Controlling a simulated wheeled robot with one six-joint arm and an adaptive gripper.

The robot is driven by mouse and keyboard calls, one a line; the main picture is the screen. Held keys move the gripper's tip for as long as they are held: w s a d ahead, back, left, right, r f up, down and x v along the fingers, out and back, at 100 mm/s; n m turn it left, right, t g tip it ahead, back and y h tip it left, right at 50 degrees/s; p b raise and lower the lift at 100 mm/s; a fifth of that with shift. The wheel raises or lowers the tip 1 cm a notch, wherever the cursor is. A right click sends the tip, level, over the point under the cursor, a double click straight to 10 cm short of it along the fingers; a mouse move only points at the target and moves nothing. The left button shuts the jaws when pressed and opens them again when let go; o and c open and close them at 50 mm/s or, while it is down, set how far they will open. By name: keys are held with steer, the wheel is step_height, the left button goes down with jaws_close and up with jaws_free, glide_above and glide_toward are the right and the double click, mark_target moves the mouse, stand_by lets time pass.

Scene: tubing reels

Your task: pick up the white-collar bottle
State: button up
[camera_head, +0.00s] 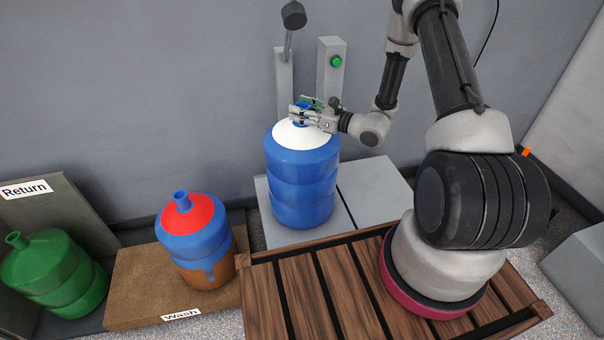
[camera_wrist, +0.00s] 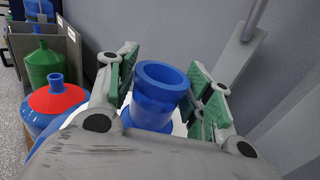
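The white-collar bottle (camera_head: 303,178) is a large blue bottle with a white top, standing upright on a light grey block in the head view. My gripper (camera_head: 303,112) is at its neck, coming from the right. In the wrist view the blue neck (camera_wrist: 160,84) stands between the two green-padded fingers of my gripper (camera_wrist: 168,95). The fingers are spread, with a visible gap on the right side of the neck and a smaller one on the left. The bottle's body is mostly hidden behind the gripper in the wrist view.
A red-collar blue bottle (camera_head: 195,240) stands on the brown "Wash" platform (camera_head: 135,290). A green bottle (camera_head: 55,272) leans by the "Return" panel (camera_head: 50,195). A grey post with a green button (camera_head: 331,75) and a lever (camera_head: 292,18) stand behind the white-collar bottle. A slatted wooden deck (camera_head: 300,295) lies in front.

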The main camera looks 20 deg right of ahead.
jaws_close()
steer(key=shift+r, duration=0.15)
